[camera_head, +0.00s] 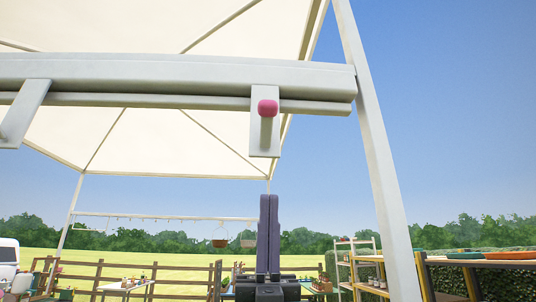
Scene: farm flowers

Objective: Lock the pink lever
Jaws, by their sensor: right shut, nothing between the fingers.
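The pink lever (267,108) shows as a rounded pink tip on a short grey rod. It sits on a light grey bracket plate fixed to the canopy's crossbar. My right gripper (269,200) stands upright below it in the picture, its two dark fingers pressed together and empty. In the picture, a gap lies between the fingertips and the lower edge of the bracket. I cannot tell how far apart they are in depth. My left gripper is not in view.
A thick grey crossbar (150,75) runs across the upper view, and a slanted grey post (378,160) stands right of the lever. The cream canopy (80,135) is above and behind. Shelves with pots (365,270) stand lower right. A wooden fence (180,276) crosses the field.

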